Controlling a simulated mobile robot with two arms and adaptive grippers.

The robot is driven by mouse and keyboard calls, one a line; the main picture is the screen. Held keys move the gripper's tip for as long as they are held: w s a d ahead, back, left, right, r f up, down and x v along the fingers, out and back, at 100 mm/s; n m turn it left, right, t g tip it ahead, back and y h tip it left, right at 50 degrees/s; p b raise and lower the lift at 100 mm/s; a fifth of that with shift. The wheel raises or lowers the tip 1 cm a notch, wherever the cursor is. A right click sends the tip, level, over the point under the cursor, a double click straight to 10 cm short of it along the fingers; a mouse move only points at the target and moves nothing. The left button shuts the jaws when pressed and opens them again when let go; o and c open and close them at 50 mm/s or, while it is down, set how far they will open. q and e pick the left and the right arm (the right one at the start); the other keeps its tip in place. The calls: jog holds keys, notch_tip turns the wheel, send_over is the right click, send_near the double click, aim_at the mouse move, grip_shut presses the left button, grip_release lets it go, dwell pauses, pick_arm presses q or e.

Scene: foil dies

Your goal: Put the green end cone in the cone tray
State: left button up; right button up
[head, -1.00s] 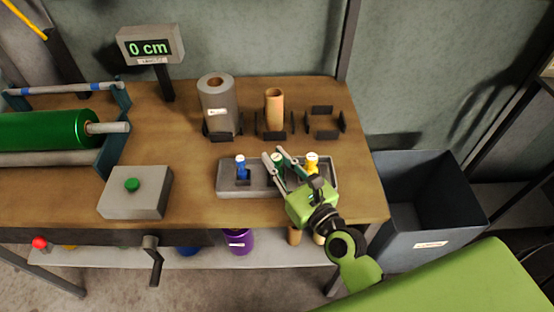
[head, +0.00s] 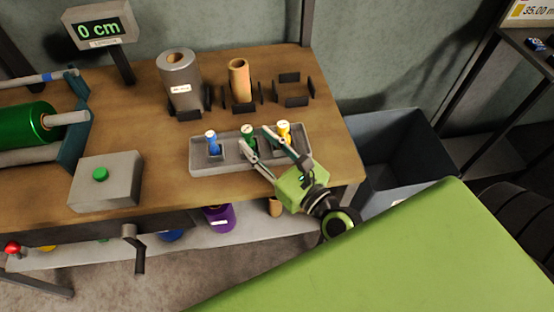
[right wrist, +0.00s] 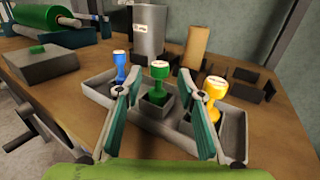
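The green end cone (head: 248,131) stands upright in the middle compartment of the grey cone tray (head: 202,169). It also shows in the right wrist view (right wrist: 158,72), with its white-topped head up and its lower part in the square holder. My right gripper (head: 256,134) is open at the tray's front right. In the right wrist view its two fingers (right wrist: 157,92) are spread apart, with the green cone seen in the gap between them. I see no grip on it. My left gripper is not in view.
A blue cone (head: 212,143) stands in the tray's left compartment and a yellow cone (head: 284,130) in the right one. Behind are a grey roll (head: 180,82) and a cardboard tube (head: 239,80). A green-button box (head: 105,182) is left; a dark bin (head: 400,150) is right.

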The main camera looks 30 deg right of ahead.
jog(key=b+v, duration=0.1)
jog(key=v, duration=0.5)
jog(key=shift+f+b, duration=0.15)
jog(key=shift+b, duration=0.2)
jog(key=shift+s+d, duration=0.1)
jog(key=shift+s, duration=0.55)
